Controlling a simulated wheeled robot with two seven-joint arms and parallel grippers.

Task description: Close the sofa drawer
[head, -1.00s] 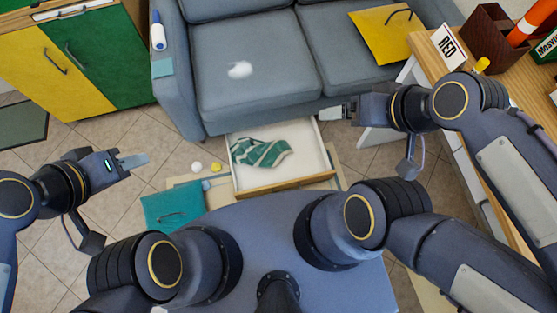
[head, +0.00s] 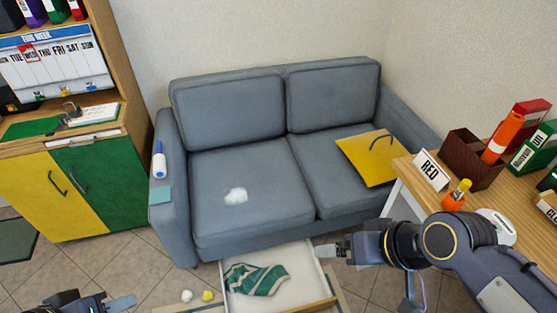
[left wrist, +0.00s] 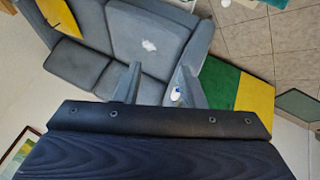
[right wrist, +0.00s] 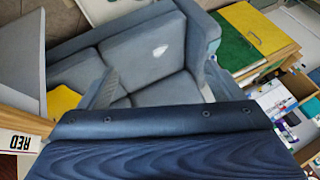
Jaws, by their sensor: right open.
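The sofa drawer (head: 308,271) is pulled out from under the grey sofa (head: 250,195) in the head view. It is white inside with a wooden front, and its front part is cut off by the bottom edge. A green and white striped cloth (head: 256,280) lies in it. My right gripper (head: 328,251) is open and empty, beside the drawer's right side near the sofa's base; contact cannot be told. My left gripper (head: 125,302) is at the lower left, apart from the drawer. Its two fingers stand apart with nothing between them in the left wrist view (left wrist: 160,85).
A wooden desk (head: 470,210) with a RED sign and an orange bottle stands at the right. A yellow and green cabinet (head: 90,185) stands at the left. Small white and yellow balls (head: 188,296) lie left of the drawer. A yellow folder (head: 368,160) lies on the sofa.

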